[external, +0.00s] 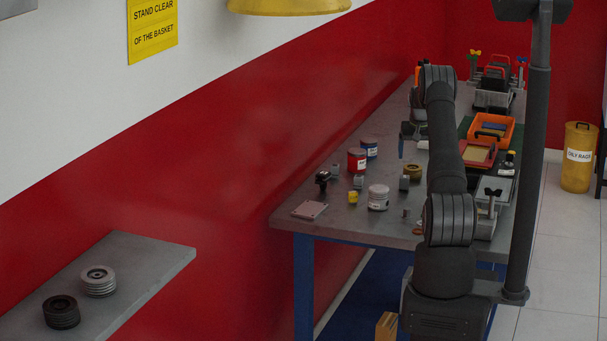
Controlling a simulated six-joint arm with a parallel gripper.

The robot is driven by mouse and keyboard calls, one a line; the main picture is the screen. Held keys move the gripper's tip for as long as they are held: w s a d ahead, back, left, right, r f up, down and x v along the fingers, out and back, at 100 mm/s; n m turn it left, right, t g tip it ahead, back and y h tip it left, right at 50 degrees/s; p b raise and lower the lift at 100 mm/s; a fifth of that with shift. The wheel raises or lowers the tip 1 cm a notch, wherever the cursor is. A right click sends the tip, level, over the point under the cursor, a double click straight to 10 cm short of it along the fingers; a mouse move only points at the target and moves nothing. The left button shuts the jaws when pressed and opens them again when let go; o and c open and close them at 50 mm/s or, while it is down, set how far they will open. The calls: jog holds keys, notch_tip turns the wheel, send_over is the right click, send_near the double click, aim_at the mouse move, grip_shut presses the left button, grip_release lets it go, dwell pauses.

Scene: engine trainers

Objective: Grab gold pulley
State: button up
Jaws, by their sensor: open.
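A gold pulley (413,172) lies on the grey workbench (330,225), just left of my forearm in the external view. It is small and looks like a short ribbed disc lying flat. My gripper (404,148) hangs above the bench, left of my forearm and higher in the picture than the gold pulley. It is open and appears apart from the pulley. The fingers are small and partly hidden, and I see nothing held between them.
Near the pulley stand a white tin (378,198), a red tin (356,160), a blue-labelled tin (370,147) and a grey block (404,183). An orange bin (492,131) is at the right. A silver pulley (98,281) and a black pulley (61,312) are on the wall shelf.

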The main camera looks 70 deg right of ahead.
aim_at(413, 167)
jog(key=x, duration=0.5)
jog(key=shift+w+a, duration=0.25)
jog(key=shift+a, duration=0.05)
jog(key=c, duration=1.4)
